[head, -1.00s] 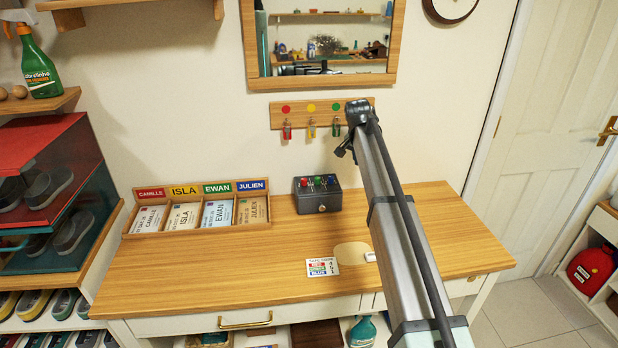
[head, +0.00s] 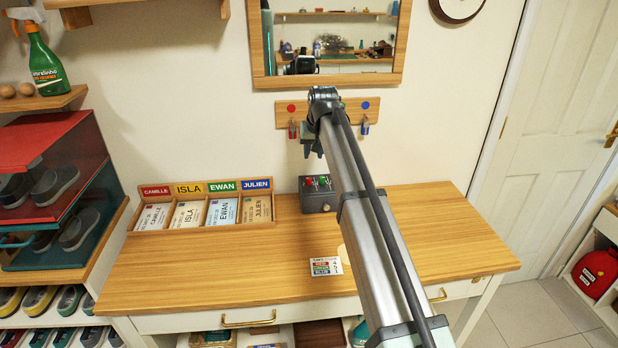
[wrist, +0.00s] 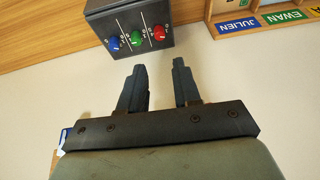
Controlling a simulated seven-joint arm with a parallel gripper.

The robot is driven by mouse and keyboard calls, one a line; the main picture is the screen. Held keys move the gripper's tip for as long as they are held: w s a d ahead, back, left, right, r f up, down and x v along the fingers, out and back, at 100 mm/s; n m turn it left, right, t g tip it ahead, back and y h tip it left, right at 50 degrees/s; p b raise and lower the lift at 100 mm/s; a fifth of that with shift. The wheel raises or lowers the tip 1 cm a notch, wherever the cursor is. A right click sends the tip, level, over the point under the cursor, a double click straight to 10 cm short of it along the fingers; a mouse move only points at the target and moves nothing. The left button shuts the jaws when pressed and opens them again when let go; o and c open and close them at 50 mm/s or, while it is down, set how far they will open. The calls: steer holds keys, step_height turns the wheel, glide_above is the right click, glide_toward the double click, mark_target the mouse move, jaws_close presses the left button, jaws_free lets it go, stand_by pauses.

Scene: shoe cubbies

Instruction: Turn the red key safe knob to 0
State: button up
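The dark grey key safe (head: 316,203) stands at the back of the wooden desk, partly hidden by my arm in the head view. Its red knob (head: 309,182) is at the left of the row there. In the wrist view the picture is turned over, and the red knob (wrist: 160,32) sits at the right of the safe's face, beside a green knob (wrist: 137,40) and a blue knob (wrist: 114,44). The markings are too small to read. My gripper (wrist: 160,70) is open and empty, its fingers apart from the knobs. In the head view my gripper (head: 312,148) is above the safe.
A name-card tray (head: 203,228) stands left of the safe. A card with coloured lines (head: 326,266) lies near the desk's front. A key rail (head: 283,113) and a mirror (head: 262,45) hang behind my arm. The desk's left front is clear.

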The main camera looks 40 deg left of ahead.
mark_target(309, 178)
steer(key=shift+n, duration=0.9)
steer(key=x, duration=1.3)
steer(key=shift+w+a+f, duration=0.1)
steer(key=shift+w+f, duration=0.05)
steer(key=shift+f, duration=0.25)
steer(key=shift+c, duration=0.3)
jaws_close()
